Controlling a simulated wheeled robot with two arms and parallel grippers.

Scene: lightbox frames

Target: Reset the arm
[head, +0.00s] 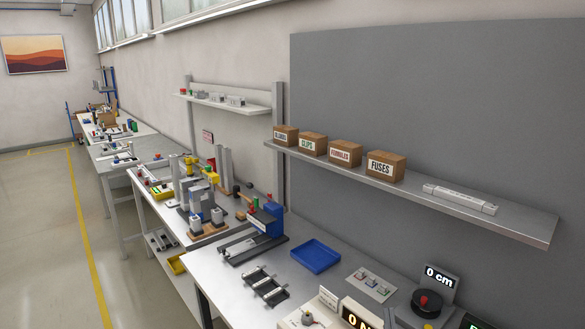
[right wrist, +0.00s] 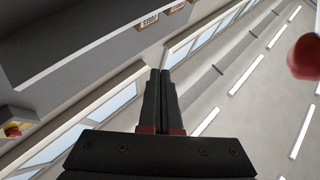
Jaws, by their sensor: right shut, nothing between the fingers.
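My right gripper (right wrist: 160,73) shows in the right wrist view, with its two dark fingers together and nothing between them. It points up toward the ceiling lights and windows, away from any surface. A reddish rounded thing shows at the right edge of that view, too close and cut off to name. I can make out neither gripper in the head view. My left gripper is in neither view.
A grey workbench (head: 225,271) holds a blue tray (head: 316,256), a black rack (head: 265,286) and a display reading 0 cm (head: 440,280). Above, a wall shelf (head: 500,213) carries several labelled boxes, including a FUSES box (head: 385,165). Floor (head: 50,220) at left is clear.

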